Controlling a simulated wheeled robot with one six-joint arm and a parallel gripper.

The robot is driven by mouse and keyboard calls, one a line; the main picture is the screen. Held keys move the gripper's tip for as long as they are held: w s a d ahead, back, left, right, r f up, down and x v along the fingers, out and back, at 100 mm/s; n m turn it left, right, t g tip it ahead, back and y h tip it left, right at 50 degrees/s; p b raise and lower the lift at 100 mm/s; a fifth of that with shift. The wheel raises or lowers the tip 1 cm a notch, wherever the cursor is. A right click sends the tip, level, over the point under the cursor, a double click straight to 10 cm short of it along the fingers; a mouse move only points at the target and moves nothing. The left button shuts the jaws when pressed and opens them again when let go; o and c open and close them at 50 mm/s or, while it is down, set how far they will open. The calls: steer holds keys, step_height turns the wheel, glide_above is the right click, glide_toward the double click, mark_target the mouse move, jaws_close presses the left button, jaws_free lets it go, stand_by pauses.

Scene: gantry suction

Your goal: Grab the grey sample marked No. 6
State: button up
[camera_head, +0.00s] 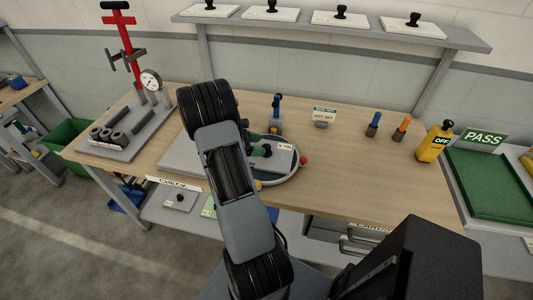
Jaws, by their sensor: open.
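A grey plate with a black knob (268,158) lies in a rounded fixture on the bench, partly behind my arm. It has a small white tag whose text is too small to read. Another grey plate with a black knob (180,201) lies on the shelf under the bench, left of my arm. Several pale plates with black knobs (340,19) stand along the upper shelf. I cannot read a No. 6 on any of them. My arm rises across the middle of the picture, and I cannot make out my gripper.
A red stand with a dial gauge (151,80) is at the back left of the bench (350,165). Blue and orange-topped pegs, a yellow OFF box (435,142) and a green PASS tray (490,187) are to the right. The bench's middle right is fairly clear.

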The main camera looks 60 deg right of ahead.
mark_target(266, 146)
steer(key=shift+p+x, duration=0.35)
steer(key=shift+x, duration=1.65)
steer(key=shift+a, duration=0.1)
steer(key=c, duration=1.1)
